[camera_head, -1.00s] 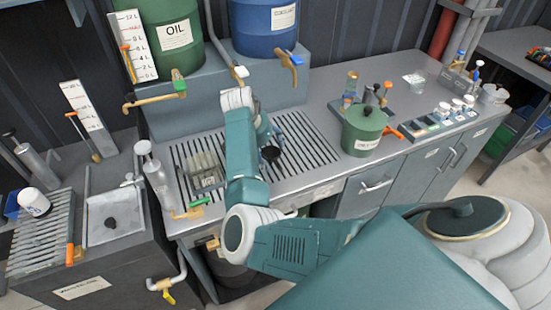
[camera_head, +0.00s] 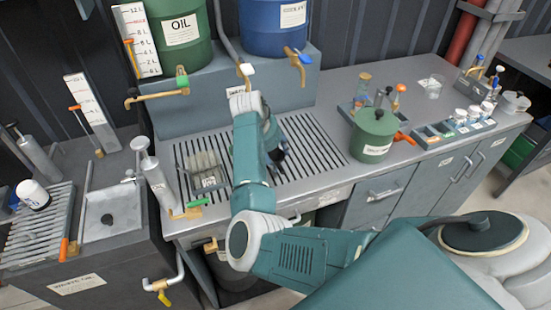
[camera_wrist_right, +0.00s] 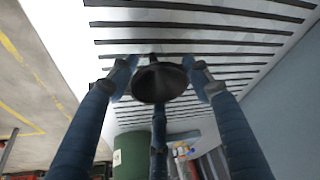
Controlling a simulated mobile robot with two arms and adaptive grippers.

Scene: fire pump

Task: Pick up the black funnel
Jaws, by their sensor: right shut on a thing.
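The black funnel (camera_wrist_right: 158,84) is between the fingers of my right gripper (camera_wrist_right: 160,74) in the right wrist view, its round dark mouth facing the camera. The fingers are shut on it from both sides. It is over or on the slotted drain grate (camera_wrist_right: 210,40); I cannot tell whether it touches the slats. In the head view my right arm and gripper (camera_head: 276,150) are over the grate (camera_head: 312,142), and the funnel there is mostly hidden behind them. My left gripper is not in view.
A green OIL drum (camera_head: 185,60) and a blue drum (camera_head: 272,22) with brass taps stand behind the grate. A metal pump can (camera_head: 155,182) is left of it. A green lidded pot (camera_head: 374,135) and a tray of small jars (camera_head: 455,127) are to the right.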

